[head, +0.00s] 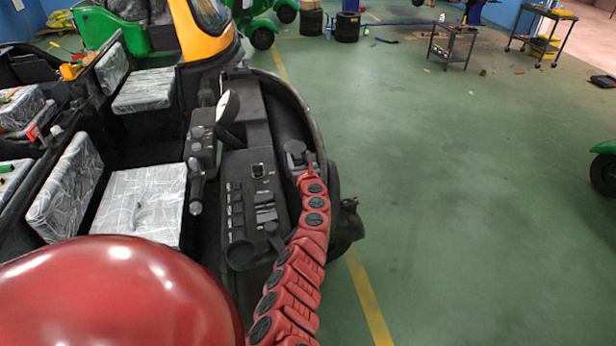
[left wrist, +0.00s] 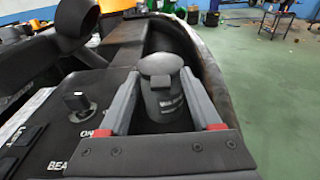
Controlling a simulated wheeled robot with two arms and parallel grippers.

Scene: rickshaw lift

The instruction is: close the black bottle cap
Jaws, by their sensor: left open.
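My left gripper (left wrist: 159,78) is open, with one grey finger on each side of the bottle. I cannot tell whether the fingers touch it. In the head view my left gripper (head: 298,158) is small, at the end of the red segmented arm, beside the dashboard's right end. My right gripper is not in view.
A knob (left wrist: 78,102) is near the left finger. Wrapped seats (head: 140,205) are farther left. Green floor (head: 450,200) is open to the right.

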